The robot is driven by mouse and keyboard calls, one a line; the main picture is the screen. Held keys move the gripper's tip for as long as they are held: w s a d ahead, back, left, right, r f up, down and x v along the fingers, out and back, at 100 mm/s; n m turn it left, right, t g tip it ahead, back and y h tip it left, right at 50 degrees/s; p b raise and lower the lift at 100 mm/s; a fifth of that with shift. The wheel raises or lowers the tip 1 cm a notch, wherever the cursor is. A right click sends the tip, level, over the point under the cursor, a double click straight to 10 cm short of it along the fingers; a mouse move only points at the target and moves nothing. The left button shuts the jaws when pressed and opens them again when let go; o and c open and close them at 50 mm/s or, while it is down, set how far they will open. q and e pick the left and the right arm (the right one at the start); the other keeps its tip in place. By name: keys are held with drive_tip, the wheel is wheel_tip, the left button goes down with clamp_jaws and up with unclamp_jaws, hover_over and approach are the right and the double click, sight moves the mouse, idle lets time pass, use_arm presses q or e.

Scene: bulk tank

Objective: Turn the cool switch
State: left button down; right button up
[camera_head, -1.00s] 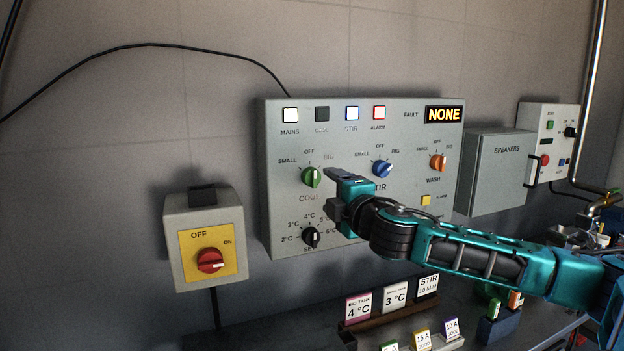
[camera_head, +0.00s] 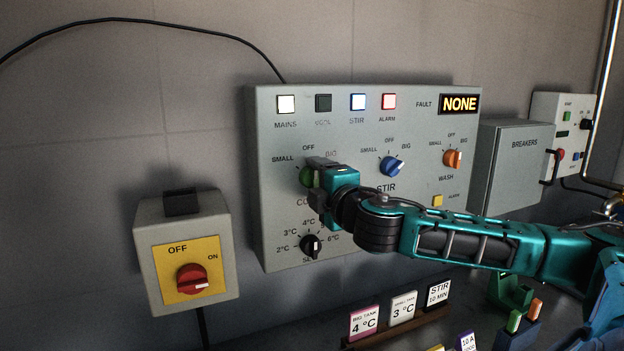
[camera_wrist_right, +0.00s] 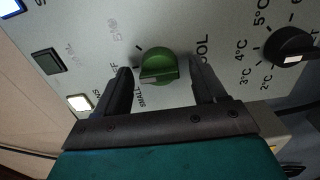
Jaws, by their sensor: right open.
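The green cool switch (camera_head: 306,177) is a round knob on the grey control panel (camera_head: 268,220), with SMALL, OFF and BIG marked around it. In the head view my right gripper (camera_head: 316,183) covers much of it. In the right wrist view the green knob (camera_wrist_right: 158,66) shows whole between the two open fingers of my right gripper (camera_wrist_right: 160,88), close to their tips. No finger clearly touches it. Its pale mark points toward the SMALL side in the wrist view. The COOL lamp (camera_head: 323,103) is dark. My left gripper is not in view.
The blue stir knob (camera_head: 392,166) and orange wash knob (camera_head: 452,159) sit right of the gripper, the black set knob (camera_head: 311,246) below. Label cards (camera_head: 364,322) stand below the arm.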

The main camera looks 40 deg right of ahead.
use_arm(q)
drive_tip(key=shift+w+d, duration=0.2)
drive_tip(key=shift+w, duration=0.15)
use_arm(e)
drive_tip(key=shift+w, duration=0.3)
drive_tip(key=shift+c, duration=0.2)
drive_tip(key=c, duration=1)
